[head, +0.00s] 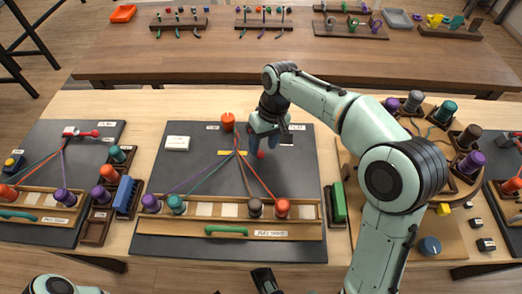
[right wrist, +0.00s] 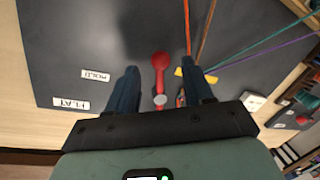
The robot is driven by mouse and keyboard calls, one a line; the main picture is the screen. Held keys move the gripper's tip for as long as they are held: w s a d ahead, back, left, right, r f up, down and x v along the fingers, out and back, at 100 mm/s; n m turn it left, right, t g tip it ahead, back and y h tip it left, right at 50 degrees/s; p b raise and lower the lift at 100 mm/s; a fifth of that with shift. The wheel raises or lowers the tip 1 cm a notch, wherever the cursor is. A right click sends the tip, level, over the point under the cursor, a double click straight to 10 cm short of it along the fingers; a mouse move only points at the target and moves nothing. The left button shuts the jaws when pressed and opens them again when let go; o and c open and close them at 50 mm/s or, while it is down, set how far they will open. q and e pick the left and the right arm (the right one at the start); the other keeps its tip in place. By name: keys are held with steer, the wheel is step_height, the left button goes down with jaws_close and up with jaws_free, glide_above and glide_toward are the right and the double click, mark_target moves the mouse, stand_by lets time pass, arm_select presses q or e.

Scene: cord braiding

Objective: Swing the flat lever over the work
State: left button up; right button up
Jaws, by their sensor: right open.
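The flat lever, a red handle with a round knob (right wrist: 160,60) on a grey pivot, lies on the dark work board (head: 180,258). In the head view its red end (head: 261,154) shows just below my right gripper (head: 264,140), which hides the rest. In the right wrist view my right gripper (right wrist: 165,85) is open, its two dark fingers on either side of the lever, apart from it. The work is purple, green, brown and red cords (head: 262,180) fanning from a yellow strip (head: 230,152).
Bobbins stand along a wooden rack (head: 320,232) at the board's near edge. An orange peg (head: 227,122) stands at the far edge. Labels "FLAT" (right wrist: 71,102) and "HOLD" (right wrist: 95,75) lie near the lever.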

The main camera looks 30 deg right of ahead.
steer(key=shift+a+f, duration=0.15)
steer(key=shift+f, duration=0.55)
steer(key=shift+a+f, duration=0.1)
steer(key=shift+f, duration=0.6)
jaws_close()
